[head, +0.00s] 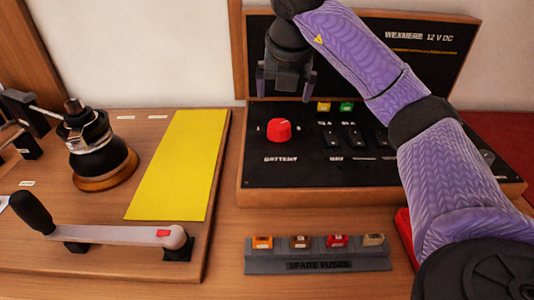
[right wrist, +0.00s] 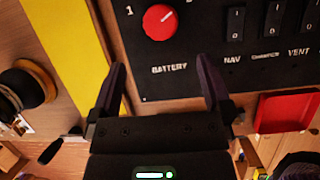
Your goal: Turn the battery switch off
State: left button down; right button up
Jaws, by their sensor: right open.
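The battery switch is a round red knob (head: 279,129) on the black panel (head: 310,175), above the word BATTERY. In the right wrist view the red knob (right wrist: 160,19) shows near the top, with a "1" printed to its left and a light mark on its upper right part. My right gripper (head: 284,94) is open and empty, pointing down above and behind the knob in the head view. In the right wrist view its two fingers (right wrist: 161,66) are spread apart, and the knob lies beyond their tips, not touched. My left gripper is out of view.
Black rocker switches (head: 333,137) sit right of the knob, under yellow and green blocks. A grey rack of spare fuses (head: 318,263) stands in front of the panel. On the left are a yellow mat (head: 180,165), a winch (head: 98,150) and a crank handle (head: 115,234).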

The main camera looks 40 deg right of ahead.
aim_at(280, 124)
jog(key=b+x, duration=0.5)
jog(key=x, duration=0.4)
jog(key=shift+s+f, duration=0.1)
jog(key=shift+f, duration=0.25)
jog(key=shift+d+f, duration=0.1)
jog(key=shift+f, duration=0.15)
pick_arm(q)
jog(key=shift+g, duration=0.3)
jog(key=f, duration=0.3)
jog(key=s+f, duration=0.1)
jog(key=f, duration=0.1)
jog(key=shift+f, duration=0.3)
pick_arm(e)
jog(key=shift+r, duration=0.1)
jog(key=c, duration=1.2)
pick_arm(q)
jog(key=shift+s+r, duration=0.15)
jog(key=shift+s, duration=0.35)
